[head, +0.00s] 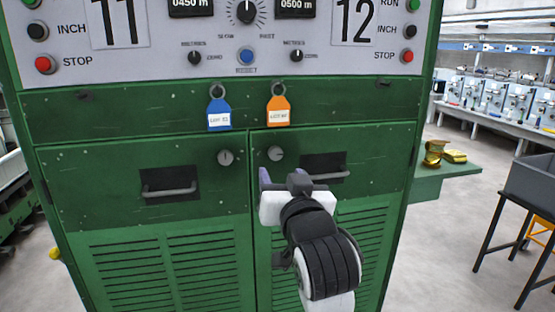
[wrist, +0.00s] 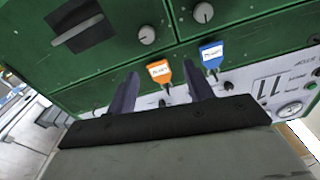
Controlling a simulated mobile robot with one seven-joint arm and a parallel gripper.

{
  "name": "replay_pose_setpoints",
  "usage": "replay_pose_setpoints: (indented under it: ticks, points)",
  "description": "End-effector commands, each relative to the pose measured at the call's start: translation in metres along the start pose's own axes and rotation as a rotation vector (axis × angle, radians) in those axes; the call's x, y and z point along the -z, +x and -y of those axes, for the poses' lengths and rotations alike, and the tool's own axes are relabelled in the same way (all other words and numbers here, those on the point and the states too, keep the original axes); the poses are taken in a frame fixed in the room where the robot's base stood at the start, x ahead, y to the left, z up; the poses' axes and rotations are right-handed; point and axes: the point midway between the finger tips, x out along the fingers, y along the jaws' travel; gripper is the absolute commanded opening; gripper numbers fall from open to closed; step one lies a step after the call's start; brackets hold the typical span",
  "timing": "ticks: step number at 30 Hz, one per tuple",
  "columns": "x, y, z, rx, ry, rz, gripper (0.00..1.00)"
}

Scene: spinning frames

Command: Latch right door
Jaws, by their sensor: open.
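The right door (head: 380,218) of the green cabinet appears closed and flush. It has a recessed handle (head: 322,174) and a round silver latch knob (head: 276,153) near its upper inner corner; the knob's exact angle is too small to tell. The wrist view, turned over, shows this knob (wrist: 146,35) and the handle (wrist: 78,33). My gripper (head: 292,186) is in front of the right door, just below the knob in the head view, partly covering the door and handle's lower edge. In the wrist view my gripper (wrist: 161,74) is open, its fingers apart with nothing between them.
The left door (head: 140,215) has its own handle (head: 169,184) and knob (head: 225,157). A blue tag (head: 219,114) and an orange tag (head: 278,111) hang above the doors. A control panel (head: 190,48) is higher up. A dark bin (head: 530,180) on a stand is at right.

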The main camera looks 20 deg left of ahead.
Motion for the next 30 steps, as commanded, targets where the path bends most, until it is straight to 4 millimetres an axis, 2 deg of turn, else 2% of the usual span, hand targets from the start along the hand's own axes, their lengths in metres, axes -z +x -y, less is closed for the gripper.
replay_pose_setpoints:
  ticks: [1, 5, 10, 24, 30]
  points:
    - [-0.004, -0.002, -0.007, -0.015, 0.006, 0.020, 0.52]
    - [-0.009, -0.004, -0.015, -0.031, 0.015, 0.054, 0.52]
    - [-0.010, 0.009, -0.017, -0.033, 0.018, 0.062, 0.52]
    - [-0.014, 0.103, -0.019, -0.033, 0.018, 0.061, 0.52]
    - [-0.016, 0.127, -0.020, -0.033, 0.017, 0.059, 0.52]
